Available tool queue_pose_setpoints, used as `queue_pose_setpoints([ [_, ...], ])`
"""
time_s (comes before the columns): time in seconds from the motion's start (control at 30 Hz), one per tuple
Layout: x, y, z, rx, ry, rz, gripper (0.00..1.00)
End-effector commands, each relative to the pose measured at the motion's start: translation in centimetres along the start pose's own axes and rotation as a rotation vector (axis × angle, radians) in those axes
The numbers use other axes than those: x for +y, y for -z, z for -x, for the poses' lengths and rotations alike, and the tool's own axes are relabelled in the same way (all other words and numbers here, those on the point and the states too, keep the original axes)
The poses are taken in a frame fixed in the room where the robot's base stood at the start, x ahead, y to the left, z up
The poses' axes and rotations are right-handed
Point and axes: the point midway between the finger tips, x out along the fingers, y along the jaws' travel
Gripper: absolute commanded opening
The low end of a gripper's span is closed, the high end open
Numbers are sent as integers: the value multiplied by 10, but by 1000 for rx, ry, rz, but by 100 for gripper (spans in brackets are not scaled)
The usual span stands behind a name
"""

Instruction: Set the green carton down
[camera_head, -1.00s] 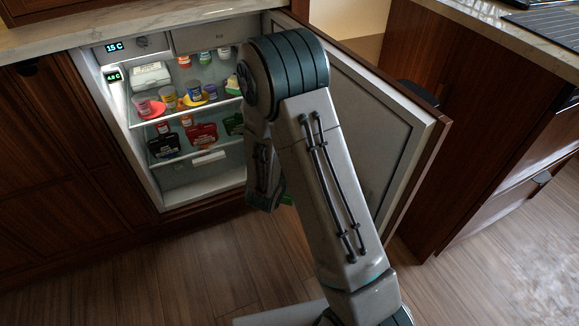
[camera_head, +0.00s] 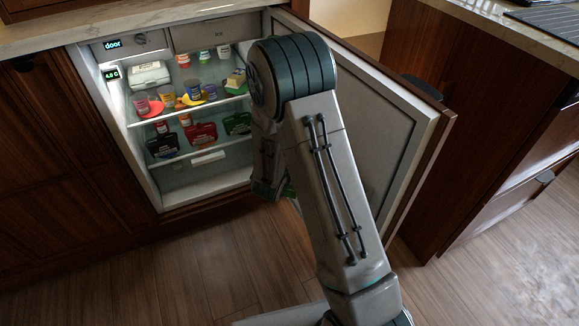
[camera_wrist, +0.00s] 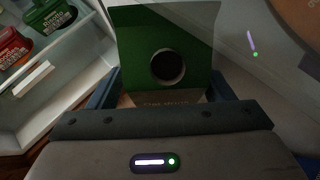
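The green carton (camera_wrist: 165,55) stands out ahead of my gripper (camera_wrist: 165,93) in the wrist view, with a dark round spot on its face. The two fingers lie on either side of its lower part, and it looks held between them. In the head view only a small green bit of the carton (camera_head: 289,190) shows beside my arm, low in front of the open fridge door. My gripper is mostly hidden there behind my own arm. What lies directly beneath the carton cannot be seen.
The open fridge (camera_head: 205,185) has jars, a white box (camera_head: 149,75) and a yellow item (camera_head: 236,82) above. Black, red (camera_head: 201,133) and green packs (camera_head: 237,123) stand on the shelf below. The fridge bottom looks clear. The open door (camera_head: 375,130) stands right of my arm.

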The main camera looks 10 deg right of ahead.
Motion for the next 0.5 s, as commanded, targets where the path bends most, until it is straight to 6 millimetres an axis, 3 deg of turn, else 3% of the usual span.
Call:
queue_pose_setpoints([
  [0.5, 1, -10, 9, 0, -2, 0, 74],
])
